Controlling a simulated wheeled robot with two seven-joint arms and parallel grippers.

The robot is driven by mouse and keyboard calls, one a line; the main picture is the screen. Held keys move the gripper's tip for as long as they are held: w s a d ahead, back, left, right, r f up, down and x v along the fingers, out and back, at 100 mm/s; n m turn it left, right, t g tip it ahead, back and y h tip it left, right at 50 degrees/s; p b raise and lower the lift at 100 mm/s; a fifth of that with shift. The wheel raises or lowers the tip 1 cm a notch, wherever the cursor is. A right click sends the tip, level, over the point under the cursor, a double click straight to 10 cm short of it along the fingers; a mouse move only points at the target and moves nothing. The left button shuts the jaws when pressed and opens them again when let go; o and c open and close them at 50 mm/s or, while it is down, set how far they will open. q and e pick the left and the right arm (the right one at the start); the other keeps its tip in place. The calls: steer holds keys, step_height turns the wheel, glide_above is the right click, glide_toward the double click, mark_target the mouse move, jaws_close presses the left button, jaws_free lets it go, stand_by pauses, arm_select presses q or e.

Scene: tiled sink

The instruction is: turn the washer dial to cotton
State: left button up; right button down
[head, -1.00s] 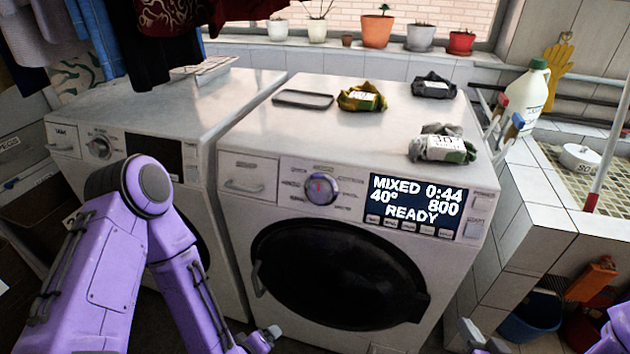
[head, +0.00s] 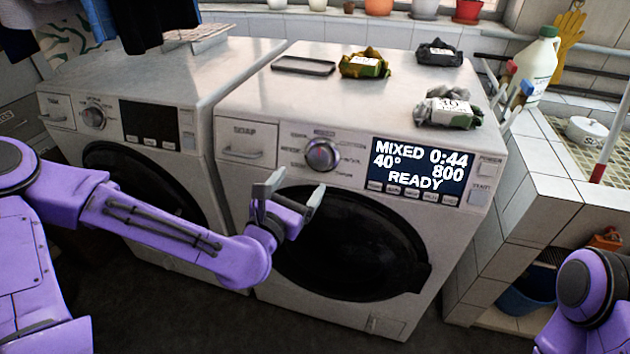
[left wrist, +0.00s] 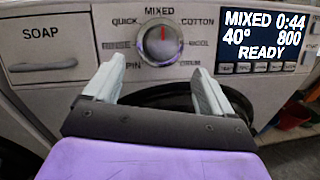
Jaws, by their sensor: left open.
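The washer dial (head: 322,154) is a round silver knob with a purple sheen on the front of the right-hand washer (head: 240,185). In the left wrist view the dial (left wrist: 161,42) has its red mark pointing up at MIXED; COTTON is printed to its upper right and QUICK to its upper left. The display (head: 419,172) reads MIXED, 0:44, 40°, 800, READY. My left gripper (head: 292,190) is open and empty, below and in front of the dial, apart from it. In the wrist view its fingers (left wrist: 160,88) point up toward the dial. My right gripper is not visible.
A second washer (head: 150,75) stands on the left. A white bottle (head: 537,62) stands by the tiled sink (head: 545,185). My right arm (head: 588,290) is at lower right.

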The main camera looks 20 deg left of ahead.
mark_target(318, 160)
arm_select(q)
steer(key=w, duration=0.5)
steer(key=w+d, duration=0.1)
steer(key=w, duration=0.2)
steer(key=c, duration=1)
arm_select(e)
step_height(318, 160, down, 2)
steer(key=shift+f, duration=0.1)
